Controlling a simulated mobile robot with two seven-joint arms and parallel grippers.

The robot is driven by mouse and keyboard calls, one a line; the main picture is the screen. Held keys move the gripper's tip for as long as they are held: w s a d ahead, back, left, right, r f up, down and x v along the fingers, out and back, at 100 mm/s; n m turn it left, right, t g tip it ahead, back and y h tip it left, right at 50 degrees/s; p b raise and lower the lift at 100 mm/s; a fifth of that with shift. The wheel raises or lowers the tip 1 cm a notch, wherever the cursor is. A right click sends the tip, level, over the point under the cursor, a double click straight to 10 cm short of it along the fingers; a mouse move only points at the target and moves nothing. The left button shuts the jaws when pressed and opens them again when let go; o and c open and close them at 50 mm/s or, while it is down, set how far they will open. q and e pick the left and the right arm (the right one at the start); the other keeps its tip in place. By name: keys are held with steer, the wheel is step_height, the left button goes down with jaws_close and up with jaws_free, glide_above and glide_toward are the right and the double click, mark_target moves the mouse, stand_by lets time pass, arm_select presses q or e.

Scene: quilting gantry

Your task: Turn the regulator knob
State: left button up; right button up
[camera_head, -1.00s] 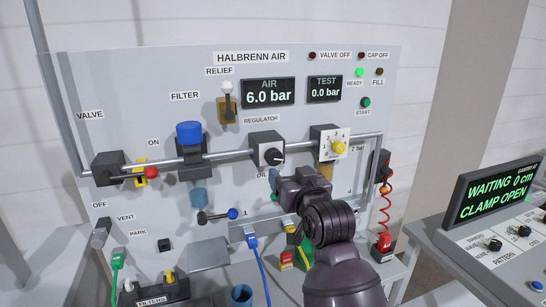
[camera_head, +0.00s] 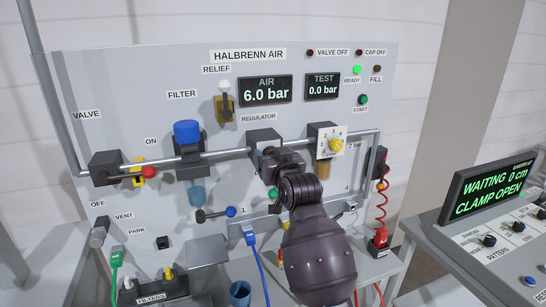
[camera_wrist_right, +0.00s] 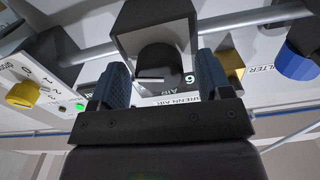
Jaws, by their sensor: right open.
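The regulator is a dark box (camera_head: 264,136) on the pipe of the grey panel, under the REGULATOR label. Its black knob is hidden behind my right gripper (camera_head: 270,163) in the head view. In the right wrist view, which is upside down, the black knob (camera_wrist_right: 158,60) with its white pointer line lies between the two fingers of my right gripper (camera_wrist_right: 161,72). The fingers are open, one on each side of the knob, with a visible gap to each. My left gripper is not in view.
The yellow dial (camera_head: 336,145) is close on the right. The blue-capped filter (camera_head: 187,133) and red-tipped valve lever (camera_head: 149,172) are on the left. The pipe (camera_head: 225,153) crosses behind my gripper. The air display (camera_head: 265,90) reads 6.0 bar; the green READY lamp (camera_head: 357,70) is lit.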

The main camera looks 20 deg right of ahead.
steer(key=c, duration=0.9)
steer(key=shift+n, duration=0.3)
steer(key=shift+f+n, duration=0.15)
steer(key=shift+n, duration=7.6)
steer(key=shift+f+n, duration=0.1)
steer(key=shift+n, duration=7.65)
